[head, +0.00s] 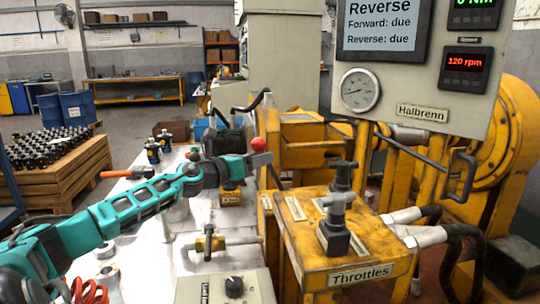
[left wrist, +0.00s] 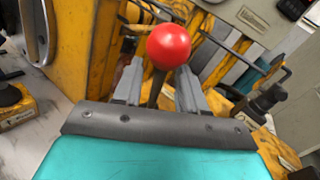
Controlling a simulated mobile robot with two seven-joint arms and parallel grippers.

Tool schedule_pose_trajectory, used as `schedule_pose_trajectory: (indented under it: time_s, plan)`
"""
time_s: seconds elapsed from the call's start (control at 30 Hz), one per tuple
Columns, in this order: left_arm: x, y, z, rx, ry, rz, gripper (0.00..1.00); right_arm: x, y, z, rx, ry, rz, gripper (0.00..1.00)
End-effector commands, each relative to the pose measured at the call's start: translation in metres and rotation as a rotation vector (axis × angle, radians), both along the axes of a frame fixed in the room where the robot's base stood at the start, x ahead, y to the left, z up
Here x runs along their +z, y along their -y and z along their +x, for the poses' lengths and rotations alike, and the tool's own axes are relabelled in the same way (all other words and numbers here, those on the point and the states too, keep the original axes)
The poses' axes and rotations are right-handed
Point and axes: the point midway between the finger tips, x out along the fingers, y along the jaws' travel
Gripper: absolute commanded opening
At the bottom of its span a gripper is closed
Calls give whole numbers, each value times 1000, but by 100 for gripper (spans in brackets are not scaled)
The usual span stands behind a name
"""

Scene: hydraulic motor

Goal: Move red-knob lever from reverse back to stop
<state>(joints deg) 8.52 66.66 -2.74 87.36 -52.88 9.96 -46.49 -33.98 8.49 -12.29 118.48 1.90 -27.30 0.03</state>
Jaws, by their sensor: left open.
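The red knob (head: 258,144) tops a dark lever at the yellow machine, right in front of my left gripper in the head view. In the left wrist view the red knob (left wrist: 169,46) sits between and just beyond the fingertips, with its dark rod running down between the fingers. My left gripper (left wrist: 160,80) is open around the lever, one grey finger on each side; I cannot tell whether either touches. In the head view my left gripper (head: 256,161) reaches in from the left at the knob. The display (head: 381,26) reads "Reverse". My right gripper is not in view.
The yellow Throttles box (head: 345,240) with black handles (head: 337,205) stands right of the lever. A white bench (head: 150,250) with pipe fittings lies below my left arm. The Halbrenn panel (head: 420,80) with a gauge (head: 360,90) hangs at the upper right.

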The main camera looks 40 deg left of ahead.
Motion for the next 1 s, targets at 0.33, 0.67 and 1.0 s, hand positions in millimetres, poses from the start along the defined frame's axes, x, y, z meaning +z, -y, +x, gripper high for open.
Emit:
schedule_pose_trajectory:
  time_s: [0.33, 0.67, 1.0]
  plan:
    - [2, 4, 29, 0, 2, -1, 41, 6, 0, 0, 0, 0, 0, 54]
    - [1, 6, 40, -2, 1, 2, 41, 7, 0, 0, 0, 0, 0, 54]
    - [0, 6, 40, -2, 0, 2, 31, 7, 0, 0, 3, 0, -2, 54]
